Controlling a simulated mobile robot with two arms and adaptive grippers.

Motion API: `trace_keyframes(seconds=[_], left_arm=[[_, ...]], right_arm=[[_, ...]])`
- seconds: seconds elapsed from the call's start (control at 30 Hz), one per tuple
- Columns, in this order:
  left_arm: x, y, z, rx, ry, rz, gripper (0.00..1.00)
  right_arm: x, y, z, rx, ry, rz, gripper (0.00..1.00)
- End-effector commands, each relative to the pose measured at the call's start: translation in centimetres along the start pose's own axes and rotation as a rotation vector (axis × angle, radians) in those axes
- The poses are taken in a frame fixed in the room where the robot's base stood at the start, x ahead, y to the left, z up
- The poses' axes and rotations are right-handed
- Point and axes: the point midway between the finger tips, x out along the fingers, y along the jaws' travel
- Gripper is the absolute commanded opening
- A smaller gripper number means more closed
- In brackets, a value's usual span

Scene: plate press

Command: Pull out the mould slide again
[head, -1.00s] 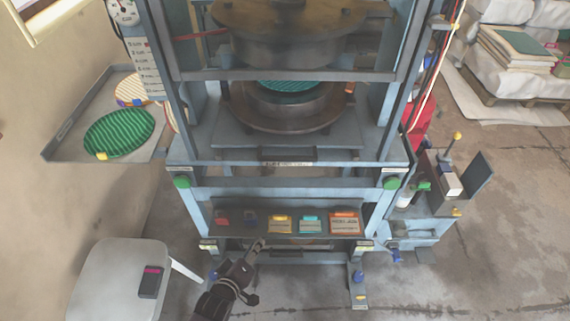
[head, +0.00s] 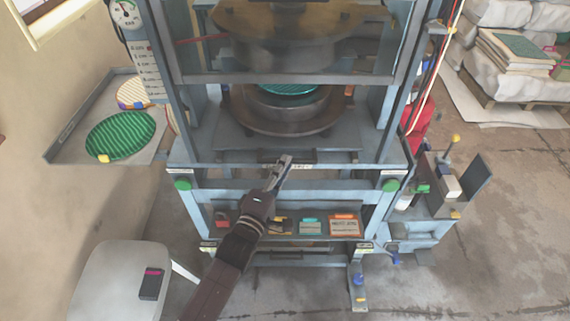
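The mould slide (head: 235,143) is a dark flat plate inside the press frame. It carries a round metal mould (head: 272,108) with a teal ribbed disc (head: 290,89) in it. Its front edge reaches the front rail of the press. My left gripper (head: 284,160) is at that front rail, in front of the slide's front edge, and hides part of it. Its fingers look close together; I cannot tell whether they touch the slide or are shut on anything. My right gripper is not in view.
A grey side tray (head: 61,150) at left holds a green ribbed plate (head: 120,134). A white stool (head: 115,285) with a dark device (head: 151,283) stands front left. Small boxes (head: 344,226) sit on the lower shelf. A blue stand (head: 430,205) is at right.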

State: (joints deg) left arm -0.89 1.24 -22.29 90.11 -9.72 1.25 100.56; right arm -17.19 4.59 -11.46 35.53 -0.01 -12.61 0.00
Motion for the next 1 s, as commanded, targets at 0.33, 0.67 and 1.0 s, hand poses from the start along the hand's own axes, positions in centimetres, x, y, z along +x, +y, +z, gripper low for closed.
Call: trace_keyframes(seconds=[0.33, 0.67, 1.0], left_arm=[[1.12, -0.02, -0.01, 0.0, 0.0, -0.001, 0.17], [1.1, -0.03, -0.02, 0.001, 0.0, -0.001, 0.0], [0.98, -0.03, 0.02, 0.0, 0.0, -0.002, 0.0]], right_arm=[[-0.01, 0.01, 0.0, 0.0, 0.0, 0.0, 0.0], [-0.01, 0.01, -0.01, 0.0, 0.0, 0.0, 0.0], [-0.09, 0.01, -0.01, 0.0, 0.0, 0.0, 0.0]])
